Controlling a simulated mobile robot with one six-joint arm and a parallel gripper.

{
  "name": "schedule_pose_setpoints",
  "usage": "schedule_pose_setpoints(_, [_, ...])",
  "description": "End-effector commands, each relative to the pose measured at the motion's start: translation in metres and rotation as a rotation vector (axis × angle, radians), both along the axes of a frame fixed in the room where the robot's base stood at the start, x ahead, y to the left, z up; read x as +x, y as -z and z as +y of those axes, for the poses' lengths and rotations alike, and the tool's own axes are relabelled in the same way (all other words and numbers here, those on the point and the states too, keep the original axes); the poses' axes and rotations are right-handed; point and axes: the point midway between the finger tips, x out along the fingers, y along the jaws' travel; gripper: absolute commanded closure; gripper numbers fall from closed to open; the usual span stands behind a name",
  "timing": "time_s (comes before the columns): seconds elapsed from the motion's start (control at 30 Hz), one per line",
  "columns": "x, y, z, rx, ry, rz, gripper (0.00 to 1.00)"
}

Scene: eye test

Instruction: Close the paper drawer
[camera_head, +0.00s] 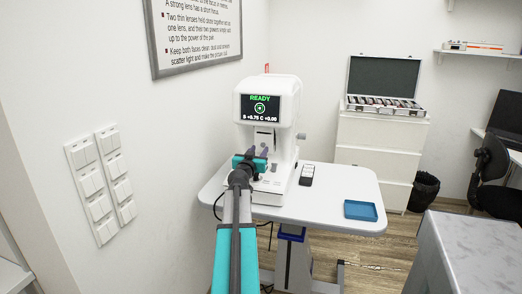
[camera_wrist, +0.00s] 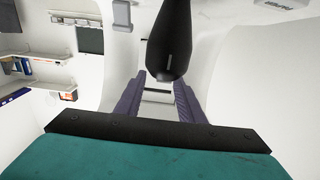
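The white eye-test machine (camera_head: 284,150) stands on a white table, its screen (camera_head: 260,107) reading READY. My gripper (camera_head: 258,152) is in front of the machine, below the screen. In the wrist view my gripper (camera_wrist: 157,88) has its two grey-purple fingers apart, with nothing held between them. Beyond and between the fingers is a white surface with a thin dark line (camera_wrist: 157,91); I cannot tell whether this is the paper drawer. A black rounded part (camera_wrist: 172,45), perhaps a joystick, hangs into the wrist view from the top, close to the fingers. The drawer is not clearly visible in the head view.
The white table (camera_head: 335,205) holds a dark handheld device (camera_head: 307,175) and a blue tray (camera_head: 360,211). A white drawer cabinet (camera_head: 375,158) with an open lens case (camera_head: 384,103) stands behind. A grey-topped block (camera_head: 470,255) is at the front right. Wall switches (camera_head: 100,185) are left.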

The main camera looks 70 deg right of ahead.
Motion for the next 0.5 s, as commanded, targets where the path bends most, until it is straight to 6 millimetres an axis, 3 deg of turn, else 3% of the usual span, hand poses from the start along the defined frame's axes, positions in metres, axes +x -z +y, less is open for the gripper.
schedule_pose_setpoints(0.2, [0.002, 0.001, -0.021, 0.000, 0.001, 0.001, 0.65])
schedule_pose_setpoints(0.5, [0.002, 0.000, -0.036, 0.000, 0.001, 0.000, 0.65])
